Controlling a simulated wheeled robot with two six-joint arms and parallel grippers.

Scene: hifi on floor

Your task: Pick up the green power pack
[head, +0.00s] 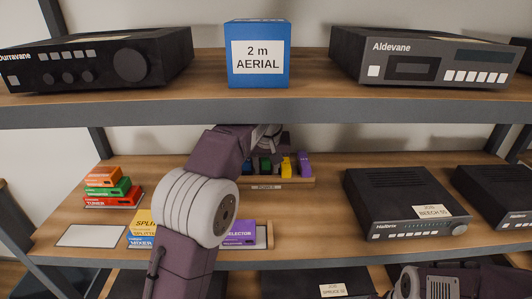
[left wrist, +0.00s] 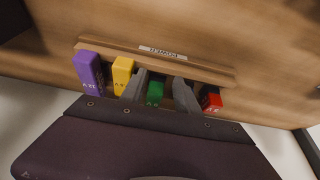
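The green power pack (left wrist: 154,94) stands in a wooden rack (left wrist: 215,78) labelled POWER, between a yellow pack (left wrist: 122,74) and a red pack (left wrist: 211,99). In the head view the green pack (head: 265,164) is partly covered by my left arm. My left gripper (left wrist: 160,84) is open, with one grey finger on each side of the green pack. A gap shows between the pack and the finger on the red pack's side. Contact with the other finger cannot be told. My right gripper is not in view; only part of my right arm shows at the lower right.
A purple pack (left wrist: 89,70) stands at the rack's end. Stacked coloured boxes (head: 112,188) are at left, a purple SELECTOR box (head: 240,232) in front, and a black hifi unit (head: 405,205) at right. The upper shelf's edge (head: 300,111) runs above my left arm.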

